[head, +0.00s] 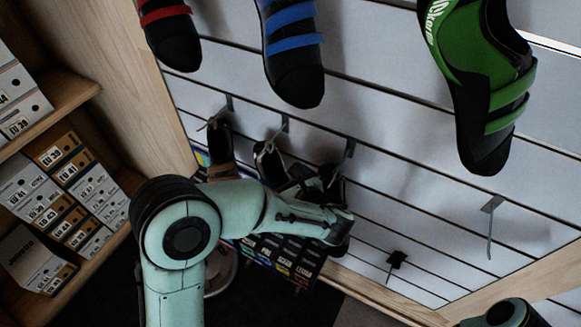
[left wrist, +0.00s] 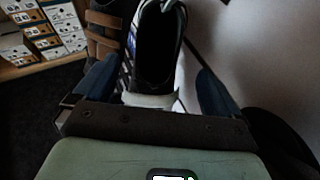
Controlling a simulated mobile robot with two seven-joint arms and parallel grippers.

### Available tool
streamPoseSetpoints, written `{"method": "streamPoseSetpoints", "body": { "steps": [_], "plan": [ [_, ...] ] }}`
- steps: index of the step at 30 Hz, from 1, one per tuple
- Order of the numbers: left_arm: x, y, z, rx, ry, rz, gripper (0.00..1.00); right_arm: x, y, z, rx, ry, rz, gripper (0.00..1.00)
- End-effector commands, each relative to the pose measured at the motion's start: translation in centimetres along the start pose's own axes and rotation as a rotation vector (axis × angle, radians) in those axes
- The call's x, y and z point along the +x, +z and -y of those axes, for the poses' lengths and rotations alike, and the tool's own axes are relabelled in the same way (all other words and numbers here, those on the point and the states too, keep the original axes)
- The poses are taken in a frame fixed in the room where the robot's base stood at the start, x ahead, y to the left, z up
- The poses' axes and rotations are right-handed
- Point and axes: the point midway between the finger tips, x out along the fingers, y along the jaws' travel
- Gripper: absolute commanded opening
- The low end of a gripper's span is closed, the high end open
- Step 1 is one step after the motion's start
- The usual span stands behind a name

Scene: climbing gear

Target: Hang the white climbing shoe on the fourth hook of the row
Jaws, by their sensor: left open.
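My left gripper (head: 338,228) is at the lower hooks, in front of the hanging shoes. In the left wrist view its open fingers (left wrist: 155,88) stand either side of a white-edged shoe (left wrist: 153,50) with a dark opening and blue markings. I take this for the white climbing shoe; its lower part is hidden by the gripper. In the head view dark shoes (head: 270,163) hang partly behind my arm, and which one is the white shoe is unclear. My right gripper is out of view.
A brown-strapped shoe (left wrist: 103,30) hangs close left of the gripper. Red, blue (head: 291,50) and green (head: 478,85) shoes hang above. Boxes (head: 65,185) fill shelves at left. The wall around the rightmost hook is clear.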

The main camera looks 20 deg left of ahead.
Motion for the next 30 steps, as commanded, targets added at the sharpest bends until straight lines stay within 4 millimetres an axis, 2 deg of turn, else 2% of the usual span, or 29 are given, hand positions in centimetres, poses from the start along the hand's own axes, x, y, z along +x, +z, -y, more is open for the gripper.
{"method": "streamPoseSetpoints", "body": {
  "steps": [5,12,18,29,30],
  "plan": [
    [1.2,0.1,-0.1,0.0,0.003,0.003,0.97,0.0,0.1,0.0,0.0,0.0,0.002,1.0],
    [4.9,0.1,-0.1,-0.001,0.004,0.002,0.97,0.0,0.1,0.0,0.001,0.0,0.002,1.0],
    [7.0,0.0,-0.1,-0.001,0.002,0.0,0.97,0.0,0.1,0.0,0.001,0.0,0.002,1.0],
    [7.5,0.1,0.0,-0.001,0.0,0.001,0.97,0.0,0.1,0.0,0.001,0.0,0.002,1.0],
    [7.5,0.0,0.0,-0.001,0.0,0.001,0.84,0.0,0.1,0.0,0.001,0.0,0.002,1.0]
  ]
}}
